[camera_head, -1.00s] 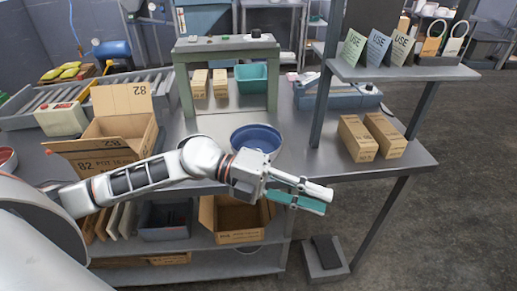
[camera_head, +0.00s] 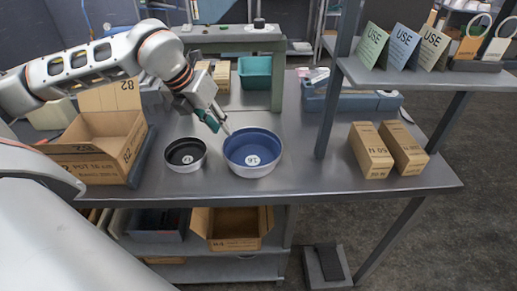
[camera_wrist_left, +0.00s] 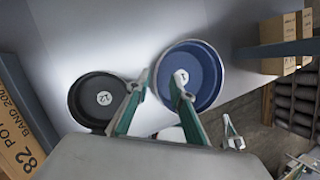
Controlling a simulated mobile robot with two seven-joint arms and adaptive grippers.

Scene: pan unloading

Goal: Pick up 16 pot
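The blue pot (camera_head: 252,152), with a round label reading 16, stands upright on the metal table. It also shows in the left wrist view (camera_wrist_left: 205,70). My left gripper (camera_head: 222,130) is at the pot's left rim, fingers pointing down. In the left wrist view my left gripper (camera_wrist_left: 161,78) is open, its two fingers well apart. One finger overlaps the blue pot's left side and the other is near the black pot. I cannot tell whether either touches. A small pale forked shape at the lower right of the wrist view may be my right gripper; its opening is unclear.
A smaller black pot (camera_head: 186,155) labelled 12 stands just left of the blue pot. An open cardboard box (camera_head: 100,145) is farther left. A shelf post (camera_head: 338,95) and two cartons (camera_head: 372,150) stand to the right. A green-grey stand (camera_head: 235,35) is behind.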

